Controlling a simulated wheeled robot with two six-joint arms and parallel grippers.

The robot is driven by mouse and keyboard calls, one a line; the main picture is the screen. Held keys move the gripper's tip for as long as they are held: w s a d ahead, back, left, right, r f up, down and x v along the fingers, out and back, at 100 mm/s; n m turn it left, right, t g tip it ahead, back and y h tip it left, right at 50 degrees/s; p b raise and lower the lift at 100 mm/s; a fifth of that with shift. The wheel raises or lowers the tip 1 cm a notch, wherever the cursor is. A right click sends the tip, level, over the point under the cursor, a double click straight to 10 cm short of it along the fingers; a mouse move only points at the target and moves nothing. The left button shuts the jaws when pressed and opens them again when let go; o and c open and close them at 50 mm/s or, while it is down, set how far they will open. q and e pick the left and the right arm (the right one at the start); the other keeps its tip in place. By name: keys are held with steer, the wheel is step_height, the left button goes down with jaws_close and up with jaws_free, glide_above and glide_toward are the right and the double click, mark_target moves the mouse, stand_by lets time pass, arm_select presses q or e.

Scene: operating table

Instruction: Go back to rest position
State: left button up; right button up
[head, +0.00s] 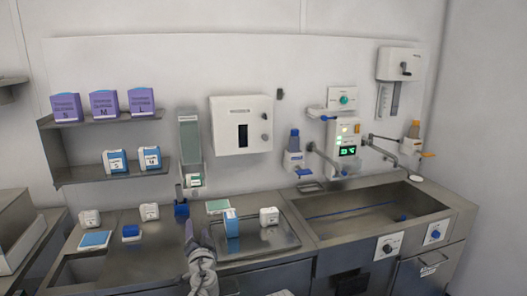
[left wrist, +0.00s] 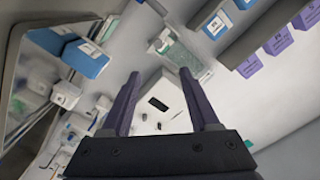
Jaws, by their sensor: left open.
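My left gripper (head: 199,238) shows in the head view above the front of the steel counter, pointing away toward the wall. In the left wrist view its two dark purple fingers (left wrist: 158,85) stand apart with nothing between them. A white wall dispenser (left wrist: 166,103) lies beyond the fingers, with clear space in front of it. My right gripper does not show in either view.
A steel tray (head: 285,244) holds a blue-and-white box (head: 231,223) and a small white container (head: 269,216), just right of the gripper. Shelves (head: 115,118) with purple boxes (head: 104,103) hang left. A sink (head: 350,215) is right.

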arm_select(q)
steer(key=s+d+f+n+g+p, duration=0.2)
steer(key=s+d+f+n+g, duration=0.2)
steer(key=s+f+g, duration=0.85)
steer(key=s+d+f+m+g+h+p, duration=0.1)
steer(key=s+d+f+g+h, duration=0.3)
steer(key=s+d, duration=0.6)
steer(key=s+f+m, duration=0.1)
steer(key=s, duration=0.3)
steer(key=shift+f+m+g, duration=0.3)
steer(key=shift+f+g, duration=0.05)
steer(key=shift+f, duration=0.05)
